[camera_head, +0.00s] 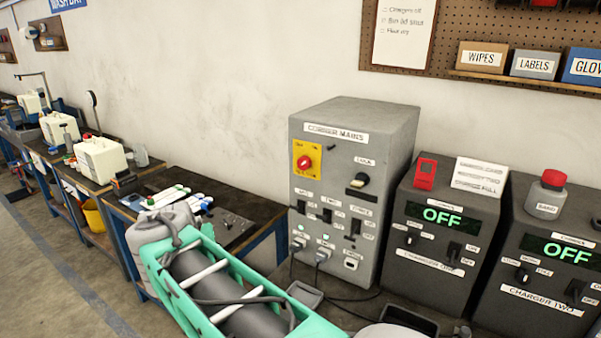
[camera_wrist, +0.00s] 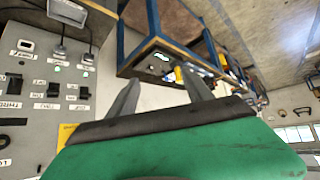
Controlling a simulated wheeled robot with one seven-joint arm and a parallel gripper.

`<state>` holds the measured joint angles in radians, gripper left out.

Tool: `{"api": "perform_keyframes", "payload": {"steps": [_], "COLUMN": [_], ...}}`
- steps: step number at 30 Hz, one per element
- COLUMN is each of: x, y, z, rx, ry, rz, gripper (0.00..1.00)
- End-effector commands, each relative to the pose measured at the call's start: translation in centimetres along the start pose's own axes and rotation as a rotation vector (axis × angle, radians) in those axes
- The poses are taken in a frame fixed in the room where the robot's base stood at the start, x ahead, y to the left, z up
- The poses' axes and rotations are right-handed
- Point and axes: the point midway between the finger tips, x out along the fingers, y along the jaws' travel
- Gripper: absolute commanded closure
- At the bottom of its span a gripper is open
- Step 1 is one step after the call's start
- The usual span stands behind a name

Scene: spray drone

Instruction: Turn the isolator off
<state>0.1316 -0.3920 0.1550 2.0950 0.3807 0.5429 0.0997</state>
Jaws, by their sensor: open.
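The isolator is a red rotary knob (camera_head: 305,161) on a yellow plate, at the upper left of the front of a grey mains cabinet (camera_head: 384,126). The small marks around the knob are too small to read.
Below the isolator are several black switches (camera_head: 327,214), lit green lamps and plugged cables. Two chargers (camera_head: 443,240) with displays reading OFF stand to the right. A dark-topped bench (camera_head: 240,206) is at the left. A teal-framed part covers the lower foreground.

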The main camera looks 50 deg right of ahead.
Motion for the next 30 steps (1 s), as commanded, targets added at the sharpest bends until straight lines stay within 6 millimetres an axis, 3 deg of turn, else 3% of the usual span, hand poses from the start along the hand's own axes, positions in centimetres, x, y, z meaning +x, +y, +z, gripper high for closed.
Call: {"api": "perform_keyframes", "payload": {"steps": [1, 3, 6, 9, 14, 22, 30], "x": [4.6, 7.8, 9.2, 8.7, 7.7, 9.6, 10.8], "y": [3.8, 10.5, 19.2, 24.6, 27.8, 31.8, 33.4], "z": [-2.9, -8.2, -12.6, -14.3, -15.6, -17.8, -18.7], "rx": [0.106, 0.242, 0.352, 0.390, 0.397, 0.397, 0.397], "ry": [0.097, 0.277, 0.498, 0.649, 0.733, 0.731, 0.732], "rz": [0.126, 0.320, 0.572, 0.748, 0.847, 0.849, 0.843], "gripper": [0.41, 0.41, 0.41, 0.41, 0.41, 0.41, 0.41]}}
